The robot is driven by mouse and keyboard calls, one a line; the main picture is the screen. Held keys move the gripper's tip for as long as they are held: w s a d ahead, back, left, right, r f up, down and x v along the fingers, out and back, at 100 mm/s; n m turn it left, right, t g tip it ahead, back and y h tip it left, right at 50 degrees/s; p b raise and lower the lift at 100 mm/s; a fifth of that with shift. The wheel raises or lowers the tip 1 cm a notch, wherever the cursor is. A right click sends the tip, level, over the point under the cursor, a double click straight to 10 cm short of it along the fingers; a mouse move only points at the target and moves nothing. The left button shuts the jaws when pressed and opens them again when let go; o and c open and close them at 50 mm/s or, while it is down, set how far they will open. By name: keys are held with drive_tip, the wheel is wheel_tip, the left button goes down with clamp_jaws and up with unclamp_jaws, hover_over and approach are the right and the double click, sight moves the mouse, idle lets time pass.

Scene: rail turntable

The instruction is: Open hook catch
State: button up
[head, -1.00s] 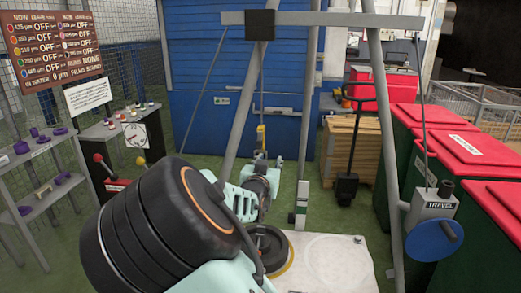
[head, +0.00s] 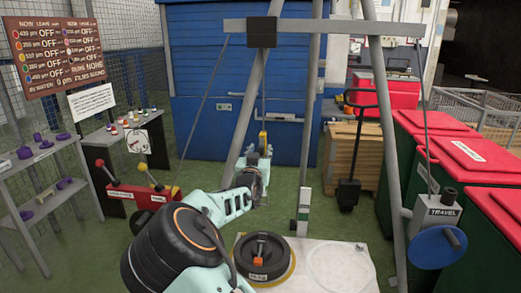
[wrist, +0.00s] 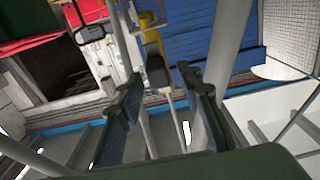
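A yellow hook block (head: 263,138) hangs on a thin cable below the grey overhead beam. In the wrist view the yellow block (wrist: 153,45) shows just beyond my fingertips, with grey metal under it. The catch itself is too small to make out. My gripper (head: 262,156) is right at the lower part of the block in the head view. In the wrist view my gripper (wrist: 161,82) has its two dark fingers wide apart, with nothing clasped between them. I cannot tell whether a finger touches the hook.
The grey frame legs (head: 390,140) rise on both sides of the hook. A travel crank box (head: 437,212) is at right, near red-lidded bins (head: 470,150). A lever box (head: 145,196) is at left.

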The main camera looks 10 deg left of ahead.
drive_tip(key=shift+w, duration=0.55)
clamp_jaws()
